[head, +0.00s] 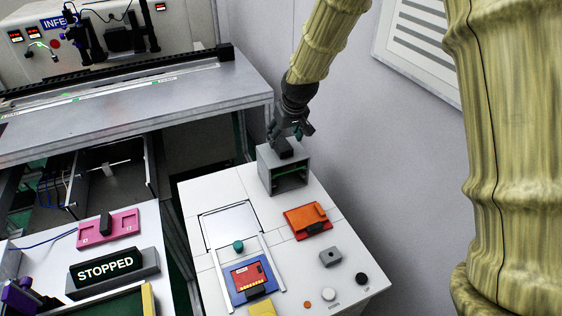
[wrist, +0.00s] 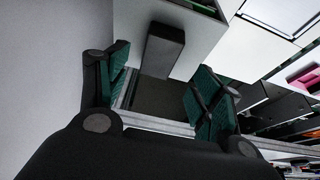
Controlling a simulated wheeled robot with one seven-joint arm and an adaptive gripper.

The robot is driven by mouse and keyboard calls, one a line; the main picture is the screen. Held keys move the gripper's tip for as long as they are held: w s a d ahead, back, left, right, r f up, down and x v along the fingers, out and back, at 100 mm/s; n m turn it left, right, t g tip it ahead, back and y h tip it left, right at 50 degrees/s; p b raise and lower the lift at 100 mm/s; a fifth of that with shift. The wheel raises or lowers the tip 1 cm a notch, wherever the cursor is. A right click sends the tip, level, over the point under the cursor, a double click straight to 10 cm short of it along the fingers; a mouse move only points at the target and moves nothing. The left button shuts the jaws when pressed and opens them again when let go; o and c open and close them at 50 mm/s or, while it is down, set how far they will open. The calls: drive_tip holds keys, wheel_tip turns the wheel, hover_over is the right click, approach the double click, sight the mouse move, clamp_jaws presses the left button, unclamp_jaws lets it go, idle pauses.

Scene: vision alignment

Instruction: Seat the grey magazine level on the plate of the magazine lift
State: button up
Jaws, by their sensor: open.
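The grey magazine (head: 264,171) is a box with an open front, standing at the back end of the white table. A green strip shows inside it, and a black handle block (head: 284,149) is on its top. In the wrist view the handle (wrist: 163,48) rises from the pale top of the box, ahead of and roughly between my fingers. My gripper (head: 289,136) is just above the magazine, its green-padded fingers spread apart in the wrist view (wrist: 160,92). I cannot tell whether it touches the handle. I cannot single out the lift's plate; the magazine's underside is hidden.
An orange block (head: 307,220), a grey switch box (head: 330,258) and round buttons stand in front of the magazine. A white panel (head: 229,226) and a blue-and-red piece (head: 250,279) between rails lie to the left. A wall is close on the right.

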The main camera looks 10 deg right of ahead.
sight(282, 143)
drive_tip(key=shift+w+p+x, duration=0.2)
drive_tip(key=shift+p+x, duration=0.65)
drive_tip(key=shift+x, duration=1.6)
clamp_jaws()
